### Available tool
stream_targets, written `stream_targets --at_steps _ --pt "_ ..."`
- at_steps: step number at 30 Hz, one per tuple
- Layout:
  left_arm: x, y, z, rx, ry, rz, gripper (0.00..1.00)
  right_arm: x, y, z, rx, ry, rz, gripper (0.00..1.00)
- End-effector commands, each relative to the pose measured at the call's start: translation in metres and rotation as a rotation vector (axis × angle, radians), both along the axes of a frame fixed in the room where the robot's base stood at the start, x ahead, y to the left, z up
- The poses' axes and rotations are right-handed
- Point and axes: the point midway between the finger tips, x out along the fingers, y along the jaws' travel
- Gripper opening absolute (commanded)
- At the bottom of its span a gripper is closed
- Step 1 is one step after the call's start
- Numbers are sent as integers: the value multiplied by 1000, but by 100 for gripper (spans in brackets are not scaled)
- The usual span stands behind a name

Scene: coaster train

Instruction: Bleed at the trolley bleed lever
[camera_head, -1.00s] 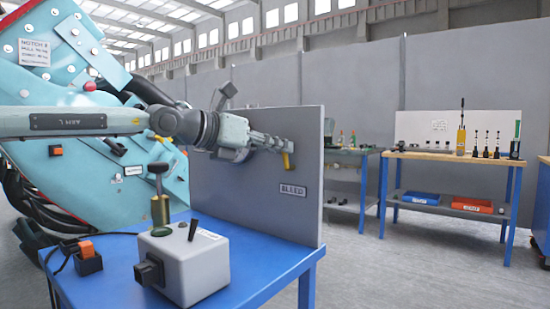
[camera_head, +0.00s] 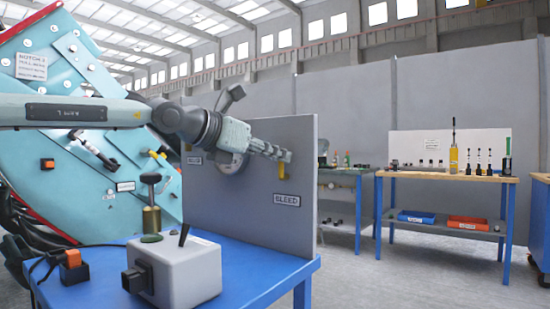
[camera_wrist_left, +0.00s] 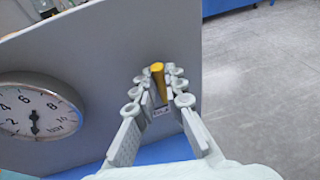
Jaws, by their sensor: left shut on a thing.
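The yellow bleed lever (camera_head: 281,172) stands out from the grey upright panel (camera_head: 240,205), above a plate marked BLEED (camera_head: 286,200). My left gripper (camera_head: 286,154) reaches across the panel's face and is shut on the lever. In the left wrist view, the lever (camera_wrist_left: 158,80) shows between the fingertips of the left gripper (camera_wrist_left: 157,84). A round white dial gauge (camera_wrist_left: 35,112) is on the panel to the left, its needle pointing about straight down. In the head view the gauge is partly hidden behind the gripper. My right gripper is not in view.
The panel stands on a blue table (camera_head: 250,265). A grey box with a black lever (camera_head: 180,272) and a brass-coloured cylinder with a dark knob (camera_head: 151,215) are in front. A wooden-topped bench (camera_head: 445,175) stands at the right. Grey floor between is clear.

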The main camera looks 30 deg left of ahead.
Motion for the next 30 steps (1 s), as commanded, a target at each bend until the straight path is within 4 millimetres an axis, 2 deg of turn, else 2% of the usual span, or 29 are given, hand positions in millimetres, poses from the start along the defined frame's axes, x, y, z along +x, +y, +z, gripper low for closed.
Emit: stream_targets --at_steps 9,10,12,23,30 --pt "0 -1 0 3 1 -1 0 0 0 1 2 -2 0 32" --pt "0 -1 0 3 1 -1 13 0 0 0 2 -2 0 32" --pt "0 -1 0 3 1 -1 20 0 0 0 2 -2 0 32" --pt "-3 1 2 1 -1 0 20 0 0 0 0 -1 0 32" --pt "-31 8 12 -1 -6 -1 20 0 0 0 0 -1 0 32"
